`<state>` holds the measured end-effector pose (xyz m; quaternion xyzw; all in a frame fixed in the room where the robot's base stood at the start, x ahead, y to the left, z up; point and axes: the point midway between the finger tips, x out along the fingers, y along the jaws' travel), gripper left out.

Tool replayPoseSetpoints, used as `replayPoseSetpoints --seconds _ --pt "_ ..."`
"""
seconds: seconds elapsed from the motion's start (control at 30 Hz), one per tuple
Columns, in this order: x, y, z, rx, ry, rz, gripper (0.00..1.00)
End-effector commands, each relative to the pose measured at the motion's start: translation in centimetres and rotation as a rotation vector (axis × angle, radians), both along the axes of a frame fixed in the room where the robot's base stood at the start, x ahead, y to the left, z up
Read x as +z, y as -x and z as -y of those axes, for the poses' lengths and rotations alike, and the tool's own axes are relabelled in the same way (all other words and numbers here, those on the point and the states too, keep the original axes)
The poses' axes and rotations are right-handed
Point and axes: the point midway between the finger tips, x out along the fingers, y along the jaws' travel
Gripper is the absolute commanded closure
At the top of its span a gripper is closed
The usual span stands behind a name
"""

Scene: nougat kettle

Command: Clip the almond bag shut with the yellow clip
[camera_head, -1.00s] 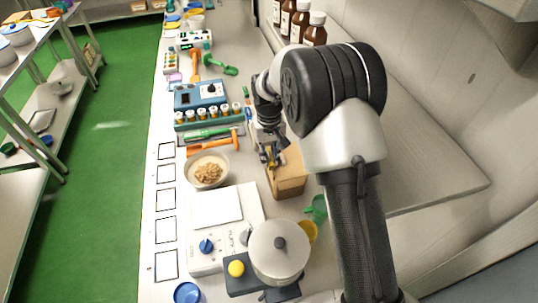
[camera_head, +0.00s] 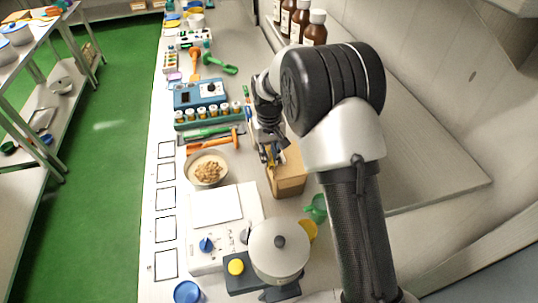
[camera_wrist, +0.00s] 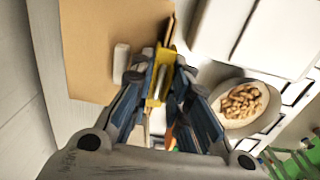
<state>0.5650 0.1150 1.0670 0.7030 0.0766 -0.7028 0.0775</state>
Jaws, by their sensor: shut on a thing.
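The brown paper almond bag (camera_head: 288,176) stands on the bench in the head view, partly behind my arm. In the wrist view the bag (camera_wrist: 105,50) fills the upper left. The yellow clip (camera_wrist: 159,75) sits between the fingers of my gripper (camera_wrist: 157,90), which is shut on it. The clip lies at the bag's edge in that view; I cannot tell whether it grips the paper. In the head view my gripper (camera_head: 270,156) is at the top of the bag, and the clip is a small yellow spot there.
A bowl of almonds (camera_head: 207,170) stands left of the bag. A white scale (camera_head: 216,207) and a lidded pot (camera_head: 279,250) are in front. A green scoop (camera_head: 317,207) lies right of them. A blue device (camera_head: 201,97) with a row of vials is behind.

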Motion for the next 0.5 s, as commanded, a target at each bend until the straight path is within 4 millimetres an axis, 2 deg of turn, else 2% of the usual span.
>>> replayPoseSetpoints --seconds 0.47,0.5 --pt "-0.26 -0.01 0.0 0.0 0.0 0.0 0.97" --pt "-0.25 -0.01 0.0 0.0 0.0 0.0 0.82"
